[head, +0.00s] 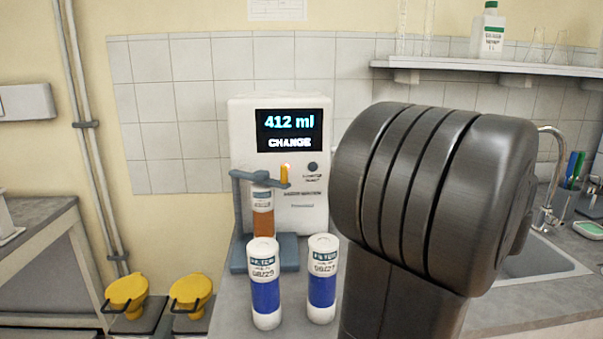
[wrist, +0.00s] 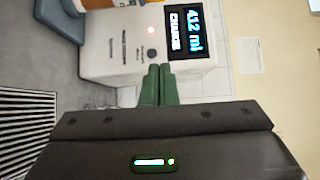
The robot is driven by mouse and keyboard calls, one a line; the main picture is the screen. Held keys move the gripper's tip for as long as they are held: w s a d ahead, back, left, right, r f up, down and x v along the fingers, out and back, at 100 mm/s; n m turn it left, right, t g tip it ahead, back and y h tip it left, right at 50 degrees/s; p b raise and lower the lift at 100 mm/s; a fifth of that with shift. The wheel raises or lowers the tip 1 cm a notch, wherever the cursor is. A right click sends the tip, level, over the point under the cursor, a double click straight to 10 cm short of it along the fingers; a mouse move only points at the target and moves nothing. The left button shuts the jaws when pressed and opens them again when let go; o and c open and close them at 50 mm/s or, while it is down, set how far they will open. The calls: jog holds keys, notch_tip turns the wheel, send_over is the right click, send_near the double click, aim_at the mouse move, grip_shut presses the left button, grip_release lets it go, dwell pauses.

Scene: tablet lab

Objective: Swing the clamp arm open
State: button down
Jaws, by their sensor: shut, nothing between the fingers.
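The clamp arm (head: 262,178) is a blue-grey bar, level across the top of a brown filter cartridge (head: 264,222), with a yellow-orange upright handle (head: 283,175) at its right end. It joins a post on the left that rises from a blue-grey base (head: 288,250). My gripper (wrist: 160,68) shows in the wrist view as two green fingers, shut and empty, pointing toward the white machine (wrist: 115,50). In the head view my dark arm link hides the gripper. In the wrist view, part of the cartridge (wrist: 103,3) and blue-grey stand (wrist: 62,20) show at the top left.
The machine (head: 310,215) reads "412 ml CHANGE". Two white-and-blue filter cartridges (head: 265,285) (head: 322,280) stand in front of the clamp base. Yellow-topped items (head: 127,292) (head: 190,292) sit at lower left. A sink (head: 535,262) and shelf (head: 480,66) are at right.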

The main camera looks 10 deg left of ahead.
jog(key=shift+a, duration=0.15)
jog(key=s+a+p+x, duration=0.2)
jog(key=s+x, duration=0.1)
jog(key=x, duration=1.7)
jog(key=shift+a+p, duration=0.3)
jog(key=shift+a, duration=0.05)
jog(key=shift+s, duration=0.1)
